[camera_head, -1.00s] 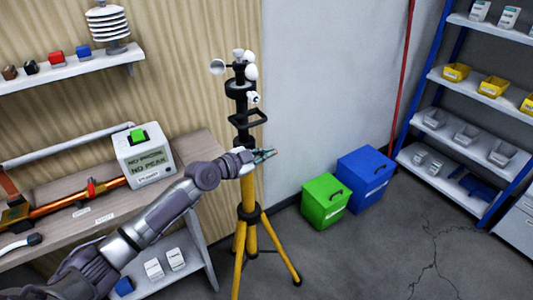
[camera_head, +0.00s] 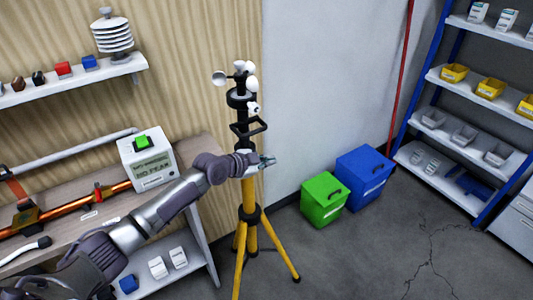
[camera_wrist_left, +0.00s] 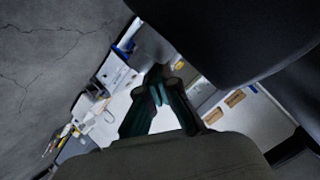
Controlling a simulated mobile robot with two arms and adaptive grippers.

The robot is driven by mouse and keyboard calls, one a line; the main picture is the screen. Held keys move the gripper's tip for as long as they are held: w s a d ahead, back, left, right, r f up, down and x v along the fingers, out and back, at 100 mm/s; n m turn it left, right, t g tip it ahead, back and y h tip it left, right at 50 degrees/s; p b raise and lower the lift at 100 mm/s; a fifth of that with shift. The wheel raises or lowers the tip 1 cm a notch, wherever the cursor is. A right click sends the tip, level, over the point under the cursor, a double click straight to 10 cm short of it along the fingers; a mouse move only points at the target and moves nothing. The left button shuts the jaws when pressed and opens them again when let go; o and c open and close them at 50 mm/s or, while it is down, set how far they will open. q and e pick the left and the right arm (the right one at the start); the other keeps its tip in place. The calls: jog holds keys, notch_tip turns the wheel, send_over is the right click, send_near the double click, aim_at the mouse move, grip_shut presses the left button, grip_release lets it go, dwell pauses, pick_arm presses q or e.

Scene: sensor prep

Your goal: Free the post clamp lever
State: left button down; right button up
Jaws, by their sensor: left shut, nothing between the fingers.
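A yellow tripod post (camera_head: 249,196) stands in the middle of the head view, with a black upper mast and white sensor cups (camera_head: 245,75) on top. A black loop-shaped part (camera_head: 250,130), which looks like the clamp lever, juts out from the mast below the sensors. My left gripper (camera_head: 267,161) is shut and empty, just below that loop and in front of the post. I cannot tell whether it touches the post. In the left wrist view its dark green fingers (camera_wrist_left: 160,98) are together, with nothing visible between them. My right gripper is out of view.
A workbench (camera_head: 100,207) with a white display box (camera_head: 147,160) and copper-coloured tube stands left. A wall shelf (camera_head: 70,82) is above it. Green (camera_head: 324,200) and blue (camera_head: 364,180) boxes sit on the floor behind right. A blue rack (camera_head: 420,100) is at right. The floor in front is clear.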

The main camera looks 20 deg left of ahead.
pick_arm(q)
jog(key=f+g+y, duration=0.1)
jog(key=f, duration=0.1)
jog(key=f+g, duration=0.1)
jog(key=f, duration=0.1)
jog(key=shift+s+a+g+y+p, duration=0.2)
jog(key=shift+g+y+p, duration=0.1)
jog(key=shift+y+p, duration=0.1)
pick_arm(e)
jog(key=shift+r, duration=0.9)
pick_arm(q)
jog(key=shift+s+f, duration=0.1)
jog(key=shift+f, duration=0.05)
dwell(0.5)
jog(key=shift+a+r+p, duration=0.1)
jog(key=shift+r+p, duration=0.6)
jog(key=shift+r, duration=0.25)
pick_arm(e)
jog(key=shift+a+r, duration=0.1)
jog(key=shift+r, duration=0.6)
